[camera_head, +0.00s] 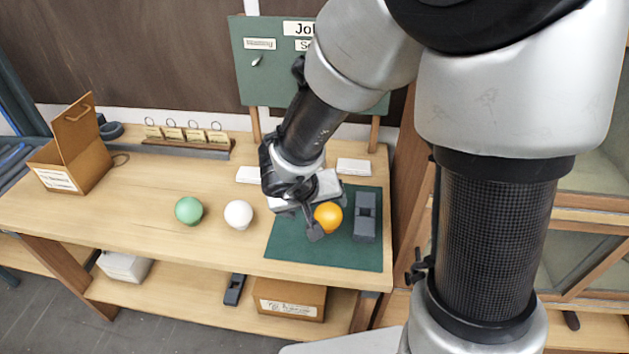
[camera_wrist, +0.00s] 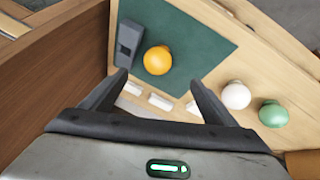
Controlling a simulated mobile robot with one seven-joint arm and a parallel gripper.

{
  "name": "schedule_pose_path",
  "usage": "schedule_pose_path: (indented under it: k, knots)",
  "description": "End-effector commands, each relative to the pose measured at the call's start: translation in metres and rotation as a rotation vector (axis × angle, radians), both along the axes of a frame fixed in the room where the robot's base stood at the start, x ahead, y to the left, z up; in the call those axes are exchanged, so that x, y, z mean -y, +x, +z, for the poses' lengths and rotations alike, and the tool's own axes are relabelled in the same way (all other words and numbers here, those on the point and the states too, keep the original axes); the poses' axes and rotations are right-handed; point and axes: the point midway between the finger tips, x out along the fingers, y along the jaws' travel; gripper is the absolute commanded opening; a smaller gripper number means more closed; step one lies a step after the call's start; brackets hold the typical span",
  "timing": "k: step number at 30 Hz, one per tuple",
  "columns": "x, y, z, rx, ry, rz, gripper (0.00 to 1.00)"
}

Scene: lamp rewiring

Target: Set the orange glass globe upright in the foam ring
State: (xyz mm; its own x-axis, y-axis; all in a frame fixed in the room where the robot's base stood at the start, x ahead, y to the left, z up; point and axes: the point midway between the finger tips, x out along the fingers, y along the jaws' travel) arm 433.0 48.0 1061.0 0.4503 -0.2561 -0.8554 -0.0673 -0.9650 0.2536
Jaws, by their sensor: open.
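The orange glass globe (camera_head: 328,215) sits on the dark green mat (camera_head: 300,247); in the wrist view it (camera_wrist: 157,60) lies just beyond the fingertips, between their lines. My gripper (camera_wrist: 156,82) is open and empty, above the bench and apart from the globe as far as I can tell. In the head view my gripper (camera_head: 312,212) partly covers the globe's upper left.
A dark grey block (camera_head: 365,217) stands on the mat close right of the globe. A white globe (camera_head: 239,214) and a green globe (camera_head: 188,210) stand left of the mat. White cards (camera_head: 353,166) lie behind. A wooden box (camera_head: 75,155) is far left. The bench's left front is clear.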

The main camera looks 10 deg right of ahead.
Motion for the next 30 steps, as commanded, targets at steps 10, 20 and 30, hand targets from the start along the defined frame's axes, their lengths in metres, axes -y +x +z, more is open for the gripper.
schedule_pose_path:
  k: [10, 20, 30]
  knots:
    - [0.02, 0.036, -0.073, 0.001, 0.002, -0.001, 0.81]
    - [0.028, 0.05, -0.092, 0.003, 0.002, 0.0, 0.81]
    - [0.041, 0.077, -0.126, 0.003, 0.003, 0.0, 0.81]
